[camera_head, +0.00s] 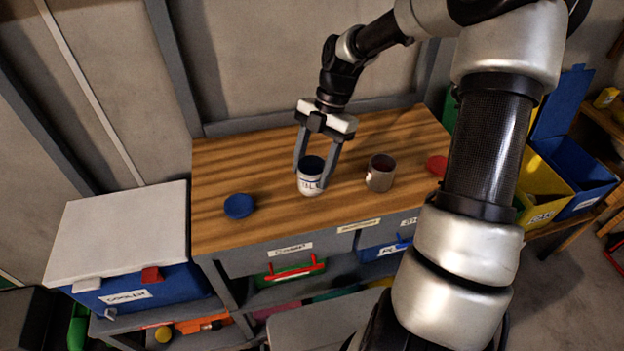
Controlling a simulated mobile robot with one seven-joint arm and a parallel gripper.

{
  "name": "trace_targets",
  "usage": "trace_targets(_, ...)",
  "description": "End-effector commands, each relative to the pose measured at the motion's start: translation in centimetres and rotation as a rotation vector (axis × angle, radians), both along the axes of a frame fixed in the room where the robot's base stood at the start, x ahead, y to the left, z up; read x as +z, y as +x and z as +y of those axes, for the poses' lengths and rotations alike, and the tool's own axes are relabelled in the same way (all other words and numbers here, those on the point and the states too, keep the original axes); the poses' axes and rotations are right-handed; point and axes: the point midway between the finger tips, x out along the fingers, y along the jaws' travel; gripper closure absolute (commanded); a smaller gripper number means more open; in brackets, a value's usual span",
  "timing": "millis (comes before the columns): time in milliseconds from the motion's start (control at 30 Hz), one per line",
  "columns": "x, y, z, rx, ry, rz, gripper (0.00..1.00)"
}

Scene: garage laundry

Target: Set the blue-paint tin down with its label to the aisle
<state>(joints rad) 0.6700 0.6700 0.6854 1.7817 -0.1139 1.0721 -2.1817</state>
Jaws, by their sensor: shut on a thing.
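A small white tin (311,187) with a dark, open-looking top is between the two fingers of my gripper (311,172), over the middle of the wooden bench. Its label faces the front of the bench, toward the camera; the letters look like part of "BLUE", and a finger hides some of it. The fingers are shut on the tin from its left and right sides. The tin looks upright. I cannot tell whether its base touches the bench. A round blue lid (239,206) lies on the bench to the left.
A second tin (380,173), brownish inside, stands to the right on the bench (240,165), with a red lid (436,165) beyond it. A cooler (120,235) stands left. Yellow (541,187) and blue (578,177) bins are at right. The bench's left part is mostly clear.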

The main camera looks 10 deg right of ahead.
Motion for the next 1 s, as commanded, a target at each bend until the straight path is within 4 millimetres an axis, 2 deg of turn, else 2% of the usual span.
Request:
trace_targets(267, -3.5, 0.0, 0.1, -0.001, 0.001, 0.001, 0.73)
trace_targets(633, -4.0, 0.0, 0.0, -0.002, 0.000, 0.000, 0.73)
trace_targets(667, -3.9, 0.0, 0.0, -0.002, -0.001, -0.001, 0.42)
trace_targets(733, -3.9, 0.0, 0.0, -0.002, -0.001, -0.001, 0.30)
trace_targets(1000, -3.8, 0.0, 0.0, -0.002, 0.000, 0.000, 0.28)
